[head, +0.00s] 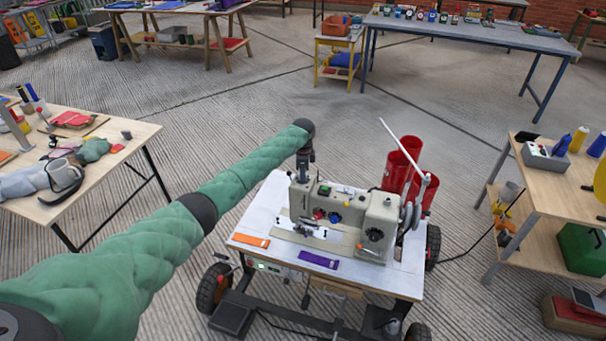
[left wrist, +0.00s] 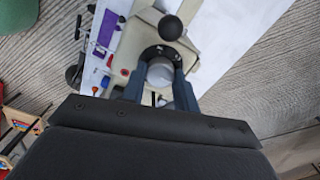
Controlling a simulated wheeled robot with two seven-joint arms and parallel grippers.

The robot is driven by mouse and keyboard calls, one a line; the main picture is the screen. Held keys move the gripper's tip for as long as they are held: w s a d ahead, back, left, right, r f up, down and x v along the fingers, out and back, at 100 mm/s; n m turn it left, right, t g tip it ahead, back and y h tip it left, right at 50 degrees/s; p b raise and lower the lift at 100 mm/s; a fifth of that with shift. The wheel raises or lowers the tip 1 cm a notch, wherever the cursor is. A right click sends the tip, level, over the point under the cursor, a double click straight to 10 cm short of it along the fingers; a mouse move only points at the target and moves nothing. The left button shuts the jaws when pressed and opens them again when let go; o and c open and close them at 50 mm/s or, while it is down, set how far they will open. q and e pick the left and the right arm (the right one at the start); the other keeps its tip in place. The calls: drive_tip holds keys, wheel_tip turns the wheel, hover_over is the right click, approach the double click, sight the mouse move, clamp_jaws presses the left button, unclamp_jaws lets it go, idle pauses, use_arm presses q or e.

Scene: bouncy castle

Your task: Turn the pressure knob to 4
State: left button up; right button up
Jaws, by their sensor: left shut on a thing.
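The sewing machine (head: 345,215) stands on a white wheeled table (head: 262,218). My left gripper (head: 303,178) points down onto the top of the machine's left end. In the left wrist view its two blue-grey fingers (left wrist: 160,85) are closed around the sides of a pale round knob (left wrist: 160,72), taken as the pressure knob. A dark ring with small light marks (left wrist: 152,52) borders this knob. The marks are too small to read, so its setting cannot be told. In the head view the gripper hides the knob. My right gripper is out of view.
An orange strip (head: 250,240) and a purple strip (head: 318,260) lie on the table's front. Red cylinders (head: 398,172) and a slanting white rod (head: 400,148) rise at the machine's right. Side tables stand left and right, with open floor between.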

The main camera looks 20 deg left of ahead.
use_arm(q)
drive_tip(key=m+b, duration=0.1)
drive_tip(key=m, duration=0.4)
drive_tip(key=shift+m, duration=0.3)
drive_tip(key=m+b, duration=0.1)
drive_tip(key=m, duration=0.3)
drive_tip(key=shift+m, duration=0.4)
drive_tip(key=shift+r+m+b, duration=0.1)
drive_tip(key=shift+m+b, duration=0.4)
drive_tip(key=shift+m, duration=0.4)
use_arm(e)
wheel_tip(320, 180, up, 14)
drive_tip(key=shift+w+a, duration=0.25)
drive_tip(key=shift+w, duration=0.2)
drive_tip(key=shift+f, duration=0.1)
use_arm(q)
drive_tip(key=o, duration=1)
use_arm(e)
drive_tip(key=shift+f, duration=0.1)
